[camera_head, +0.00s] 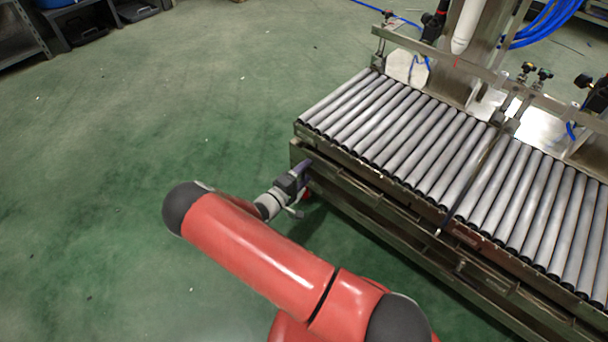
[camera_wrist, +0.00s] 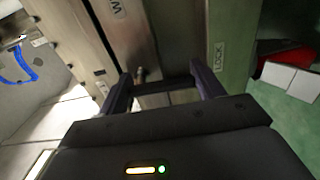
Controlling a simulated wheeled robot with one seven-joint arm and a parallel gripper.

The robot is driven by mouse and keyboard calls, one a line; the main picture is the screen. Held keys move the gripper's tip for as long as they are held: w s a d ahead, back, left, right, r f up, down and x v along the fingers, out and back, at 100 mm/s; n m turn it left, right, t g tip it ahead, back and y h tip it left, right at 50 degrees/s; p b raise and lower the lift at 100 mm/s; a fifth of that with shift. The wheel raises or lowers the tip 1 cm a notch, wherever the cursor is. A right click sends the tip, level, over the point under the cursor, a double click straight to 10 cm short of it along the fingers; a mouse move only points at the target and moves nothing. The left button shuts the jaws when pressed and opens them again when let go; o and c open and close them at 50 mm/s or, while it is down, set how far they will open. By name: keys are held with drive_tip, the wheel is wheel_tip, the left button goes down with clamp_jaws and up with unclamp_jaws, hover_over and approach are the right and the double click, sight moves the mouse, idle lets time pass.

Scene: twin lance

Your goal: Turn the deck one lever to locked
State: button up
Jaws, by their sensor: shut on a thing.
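My gripper (camera_head: 299,178) is at the near left corner of the roller deck, below the roller level, in the head view. In the wrist view, my gripper (camera_wrist: 160,78) has its two dark fingers around a metal lever (camera_wrist: 155,88), and it is shut on it. The lever lies crosswise between the fingers, with a small knob-like end by the left finger. A label reading LOCK (camera_wrist: 219,54) is on the panel just beyond the right finger. Another label with a W (camera_wrist: 118,9) is at the top left. The lever is hidden in the head view.
The roller deck (camera_head: 297,130) fills the right side, with a metal frame and a lower rail along its front. Blue hoses (camera_head: 550,20) and fittings stand behind it. The green floor (camera_head: 130,130) to the left is clear. A red object (camera_wrist: 285,62) with white panels shows at right in the wrist view.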

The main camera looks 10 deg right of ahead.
idle(0.3)
drive_tip(key=o, duration=1)
drive_tip(key=v, duration=0.8)
